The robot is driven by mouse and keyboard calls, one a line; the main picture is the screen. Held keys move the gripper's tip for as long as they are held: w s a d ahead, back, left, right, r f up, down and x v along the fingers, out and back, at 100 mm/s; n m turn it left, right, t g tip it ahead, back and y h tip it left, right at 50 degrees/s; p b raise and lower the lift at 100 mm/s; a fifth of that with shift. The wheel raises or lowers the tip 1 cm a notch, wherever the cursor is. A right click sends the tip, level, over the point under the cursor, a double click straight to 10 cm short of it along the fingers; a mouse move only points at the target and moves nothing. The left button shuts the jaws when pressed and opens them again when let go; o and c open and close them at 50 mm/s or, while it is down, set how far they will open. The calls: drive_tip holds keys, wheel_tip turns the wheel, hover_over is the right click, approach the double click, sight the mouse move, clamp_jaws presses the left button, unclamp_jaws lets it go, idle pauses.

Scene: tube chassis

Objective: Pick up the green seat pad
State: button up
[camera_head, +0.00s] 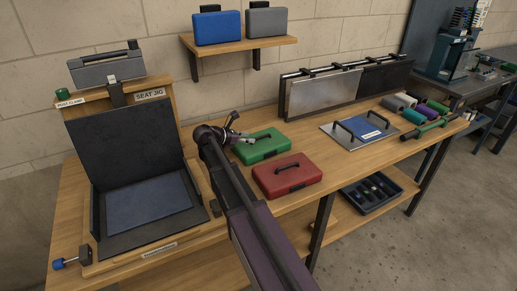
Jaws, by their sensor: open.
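The green seat pad (268,148) looks like a flat case with a dark handle on top. It lies on the wooden bench, behind the red pad. My gripper (240,128) is open and empty, just above and at the left rear side of the green pad. My wrist and gripper hide part of the pad's left end. I cannot tell whether a finger touches the pad.
A red pad (288,178) lies close in front. The seat jig (128,124) with a blue panel (148,202) stands at the left. Blue (217,28) and grey (266,22) pads sit on a wall shelf. A metal plate with handles (346,142) lies to the right.

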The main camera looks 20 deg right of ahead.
sight(261, 143)
idle(0.3)
drive_tip(key=shift+b+x, duration=0.85)
drive_tip(key=shift+x, duration=1.8)
drive_tip(key=shift+r, duration=0.15)
clamp_jaws()
